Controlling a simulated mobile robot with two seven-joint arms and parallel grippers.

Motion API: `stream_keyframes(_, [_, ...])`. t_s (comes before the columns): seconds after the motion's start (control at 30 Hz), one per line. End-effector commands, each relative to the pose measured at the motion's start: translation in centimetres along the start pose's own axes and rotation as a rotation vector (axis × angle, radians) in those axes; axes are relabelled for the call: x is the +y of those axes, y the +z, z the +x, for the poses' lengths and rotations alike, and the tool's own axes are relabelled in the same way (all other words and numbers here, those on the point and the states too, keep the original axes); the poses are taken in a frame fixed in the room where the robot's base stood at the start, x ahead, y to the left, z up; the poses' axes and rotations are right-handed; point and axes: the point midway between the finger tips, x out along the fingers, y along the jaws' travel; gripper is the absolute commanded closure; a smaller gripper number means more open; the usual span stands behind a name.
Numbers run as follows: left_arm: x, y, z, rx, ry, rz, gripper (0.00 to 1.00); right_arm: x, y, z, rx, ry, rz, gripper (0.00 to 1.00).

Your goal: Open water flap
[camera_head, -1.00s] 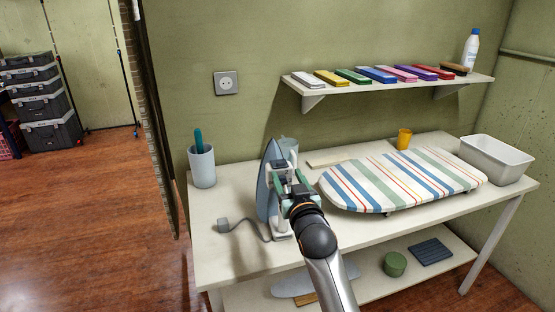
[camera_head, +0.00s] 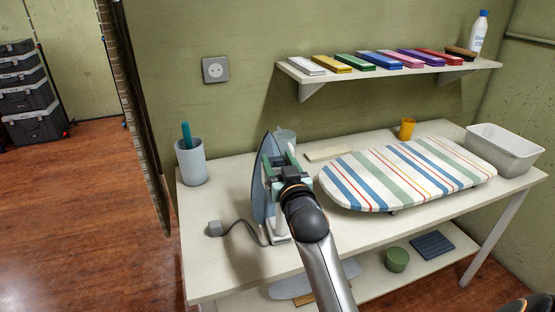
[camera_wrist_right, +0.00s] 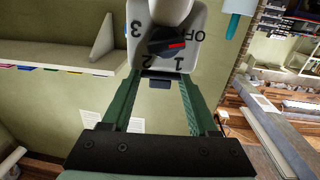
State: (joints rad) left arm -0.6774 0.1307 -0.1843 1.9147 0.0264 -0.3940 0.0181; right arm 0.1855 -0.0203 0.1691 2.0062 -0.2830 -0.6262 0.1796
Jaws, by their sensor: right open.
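The iron (camera_head: 262,190) stands upright on its heel on the white table, its blue-grey soleplate facing left. My right gripper (camera_head: 283,165) is at the iron's upper right side, covering part of it. In the right wrist view, the iron's white end shows a dial (camera_wrist_right: 168,42) with a red pointer and the marks OFF, 1, 2 and 3. The open green fingers of my right gripper (camera_wrist_right: 160,82) point at this end. A small dark piece, possibly the water flap, lies between the fingertips; I cannot tell its state or whether the fingers touch it. My left gripper is out of view.
A striped ironing board (camera_head: 408,172) lies right of my arm. A cup (camera_head: 192,162) with a teal item stands left, and the iron's cord and plug (camera_head: 215,228) lie on the table. A translucent cup (camera_head: 285,138) stands behind the iron. A shelf (camera_head: 390,74) hangs above.

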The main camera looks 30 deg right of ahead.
Motion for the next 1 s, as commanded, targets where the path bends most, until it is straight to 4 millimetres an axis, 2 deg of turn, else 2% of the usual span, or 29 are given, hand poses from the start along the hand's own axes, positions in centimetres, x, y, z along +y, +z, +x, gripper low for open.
stream_keyframes(0.13, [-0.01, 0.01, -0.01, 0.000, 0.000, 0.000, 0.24, 0.00, 0.00, -0.01, 0.000, 0.000, 0.000, 0.40])
stream_keyframes(0.67, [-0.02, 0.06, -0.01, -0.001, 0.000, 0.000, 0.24, 0.00, -0.02, 0.01, 0.000, 0.000, 0.000, 1.00])
stream_keyframes(1.0, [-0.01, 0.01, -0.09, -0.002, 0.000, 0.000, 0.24, 0.01, -0.09, 0.02, -0.001, 0.000, 0.000, 1.00])
